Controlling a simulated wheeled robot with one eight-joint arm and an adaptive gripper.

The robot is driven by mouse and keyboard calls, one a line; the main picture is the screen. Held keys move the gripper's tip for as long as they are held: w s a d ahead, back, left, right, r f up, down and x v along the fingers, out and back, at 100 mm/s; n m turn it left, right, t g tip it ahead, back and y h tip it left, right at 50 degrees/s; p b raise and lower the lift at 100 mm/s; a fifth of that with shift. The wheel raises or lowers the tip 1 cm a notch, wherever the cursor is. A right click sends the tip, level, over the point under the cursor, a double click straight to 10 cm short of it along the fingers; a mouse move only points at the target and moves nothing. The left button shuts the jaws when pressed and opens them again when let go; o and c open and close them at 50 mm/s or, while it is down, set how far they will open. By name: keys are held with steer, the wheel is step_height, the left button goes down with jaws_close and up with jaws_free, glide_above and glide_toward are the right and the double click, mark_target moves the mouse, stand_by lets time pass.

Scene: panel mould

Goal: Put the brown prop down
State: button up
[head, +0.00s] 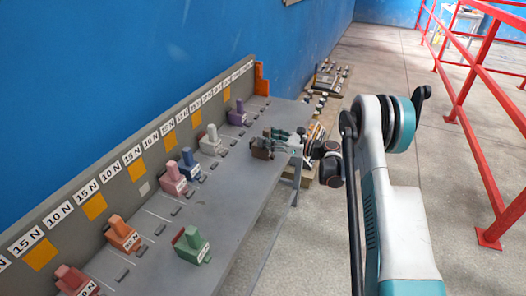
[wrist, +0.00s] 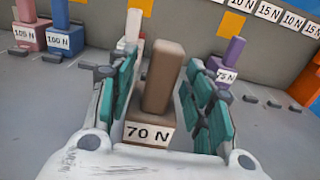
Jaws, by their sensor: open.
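The brown prop (wrist: 162,82), a block with an upright post and a "70 N" label, is between my gripper's fingers in the wrist view. It looks upright, and its base appears to rest on the grey bench. In the head view the brown prop (head: 261,150) is near the bench's right-hand edge, partly covered by my gripper (head: 280,138). My gripper (wrist: 163,88) is open, with teal finger pads on both sides of the post. Gaps show between the pads and the post. The underside of the base is hidden.
The grey bench (head: 205,215) holds coloured props along its labelled back panel (head: 88,188): purple (head: 237,113), white (head: 209,140), pink (head: 174,178), blue (head: 189,163), orange (head: 122,235) and green (head: 191,246). In the wrist view, the white prop (wrist: 133,28) and purple prop (wrist: 231,55) stand behind the brown one.

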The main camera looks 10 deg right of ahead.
steer(key=shift+w+a, duration=0.3)
steer(key=shift+a, duration=0.15)
jaws_close()
steer(key=shift+r, duration=0.1)
